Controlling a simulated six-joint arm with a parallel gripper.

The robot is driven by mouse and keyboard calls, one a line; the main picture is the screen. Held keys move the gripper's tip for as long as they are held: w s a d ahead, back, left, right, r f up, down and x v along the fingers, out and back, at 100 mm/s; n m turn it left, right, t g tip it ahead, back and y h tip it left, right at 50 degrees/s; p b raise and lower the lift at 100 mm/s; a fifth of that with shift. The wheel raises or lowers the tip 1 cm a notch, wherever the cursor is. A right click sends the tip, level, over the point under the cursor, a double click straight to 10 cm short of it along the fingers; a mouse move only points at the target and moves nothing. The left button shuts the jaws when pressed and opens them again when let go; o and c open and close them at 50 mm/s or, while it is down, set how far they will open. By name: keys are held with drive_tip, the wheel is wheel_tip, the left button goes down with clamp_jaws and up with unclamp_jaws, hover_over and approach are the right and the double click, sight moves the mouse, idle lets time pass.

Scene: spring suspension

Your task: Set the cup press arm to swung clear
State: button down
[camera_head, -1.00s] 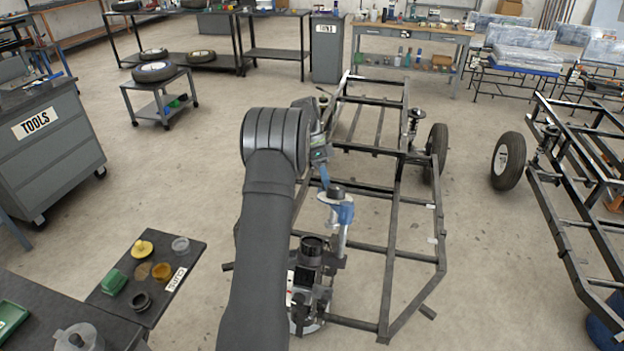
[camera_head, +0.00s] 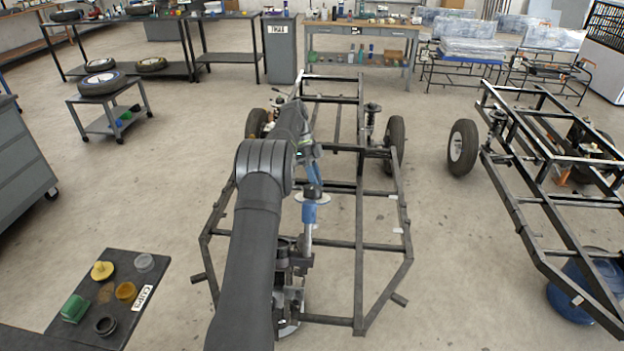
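The cup press stands low beside my forearm, a dark block (camera_head: 297,262) near the front of the black chassis frame. Part of it is hidden behind my arm. A pale upright post with a blue sleeve (camera_head: 309,213) and a light disc above it rises at its right side. I cannot tell which piece is the cup press arm or how far it is swung. My gripper (camera_head: 314,178) points down just above the disc and blue sleeve. Its fingertips are too small and overlapped to show whether they are open, shut or touching the sleeve.
A dark table (camera_head: 122,268) labelled CUPS holds small coloured cups at lower left. The chassis frame (camera_head: 385,246) spreads around the press. A second frame (camera_head: 524,209) stands at right, with a loose-looking wheel (camera_head: 462,147) beside it. Open floor lies between.

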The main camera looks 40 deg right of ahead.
drive_tip(key=shift+s+d+r, duration=0.1)
drive_tip(key=shift+d, duration=0.05)
drive_tip(key=c, duration=1.5)
unclamp_jaws()
drive_tip(key=shift+c, duration=0.2)
drive_tip(key=shift+r, duration=0.3)
drive_tip(key=r, duration=0.2)
drive_tip(key=s+r, duration=0.1)
drive_tip(key=r, duration=0.1)
drive_tip(key=shift+d, duration=0.15)
drive_tip(key=s+d+r, duration=0.2)
drive_tip(key=s+r, duration=0.4)
drive_tip(key=s, duration=0.4)
drive_tip(key=shift+s+r, duration=0.15)
drive_tip(key=shift+s, duration=0.1)
drive_tip(key=w+f, duration=0.2)
drive_tip(key=w, duration=0.1)
drive_tip(key=w+a+f, duration=0.1)
drive_tip(key=w+f, duration=0.1)
drive_tip(key=w, duration=0.2)
drive_tip(key=w+a+f, duration=0.1)
drive_tip(key=w+f, duration=0.1)
drive_tip(key=w, duration=0.1)
drive_tip(key=shift+w+a+f, duration=0.1)
drive_tip(key=shift+w+f, duration=0.15)
drive_tip(key=shift+w, duration=0.1)
